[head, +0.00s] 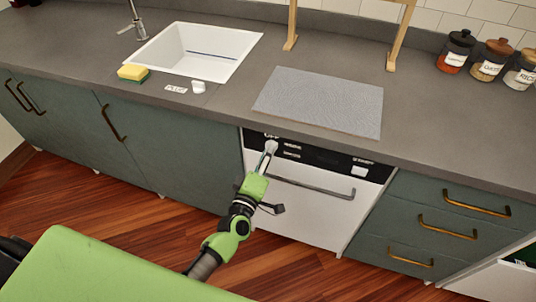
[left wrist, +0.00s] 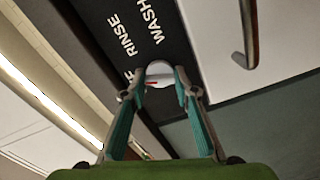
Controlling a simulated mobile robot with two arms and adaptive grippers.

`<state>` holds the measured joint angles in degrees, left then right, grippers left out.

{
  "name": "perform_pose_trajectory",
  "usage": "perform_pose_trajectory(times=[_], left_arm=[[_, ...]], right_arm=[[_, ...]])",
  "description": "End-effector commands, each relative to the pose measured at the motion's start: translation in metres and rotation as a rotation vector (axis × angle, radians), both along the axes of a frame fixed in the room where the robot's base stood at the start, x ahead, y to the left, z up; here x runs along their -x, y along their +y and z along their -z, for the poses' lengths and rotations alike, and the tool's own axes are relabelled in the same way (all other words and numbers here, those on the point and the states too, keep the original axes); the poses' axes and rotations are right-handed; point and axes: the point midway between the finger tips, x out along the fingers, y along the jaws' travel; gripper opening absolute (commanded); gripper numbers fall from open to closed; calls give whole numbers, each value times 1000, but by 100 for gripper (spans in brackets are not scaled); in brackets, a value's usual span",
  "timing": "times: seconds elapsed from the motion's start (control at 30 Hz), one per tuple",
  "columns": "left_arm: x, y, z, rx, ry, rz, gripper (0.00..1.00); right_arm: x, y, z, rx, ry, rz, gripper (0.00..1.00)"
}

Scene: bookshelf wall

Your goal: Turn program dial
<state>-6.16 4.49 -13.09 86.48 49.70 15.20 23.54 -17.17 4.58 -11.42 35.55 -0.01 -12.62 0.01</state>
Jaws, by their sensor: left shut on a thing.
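The program dial (head: 271,146) is a small white round knob at the left end of the black control panel (head: 313,156) on the white dishwasher. It also shows in the left wrist view (left wrist: 159,70), with a small red mark on its face. Labels RINSE and WASH show beside it, and a third label is partly hidden by a finger. My left gripper (head: 268,155) reaches up from below. In the left wrist view its two fingers (left wrist: 160,83) are shut on the dial, one on each side. My right gripper is not in view.
The dishwasher's handle (head: 311,187) sticks out just below the panel. The counter edge overhangs above it. A grey mat (head: 320,100), white sink (head: 195,50), sponge (head: 133,74) and several jars (head: 490,60) stand on the counter. Drawers with brass handles (head: 447,227) are to the right.

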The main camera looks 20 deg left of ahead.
Motion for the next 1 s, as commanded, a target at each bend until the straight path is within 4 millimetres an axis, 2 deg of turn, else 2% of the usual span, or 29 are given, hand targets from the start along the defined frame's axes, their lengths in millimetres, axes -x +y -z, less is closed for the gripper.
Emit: perform_pose_trajectory(times=[0.4, 0.67, 1.0], left_arm=[[0, 0, 2, 287, 11, 0, 6], [0, 0, 1, 364, 13, 0, 6], [0, 0, 1, 381, 15, 0, 6]], right_arm=[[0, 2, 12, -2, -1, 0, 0], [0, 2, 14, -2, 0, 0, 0], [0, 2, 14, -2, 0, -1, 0]])
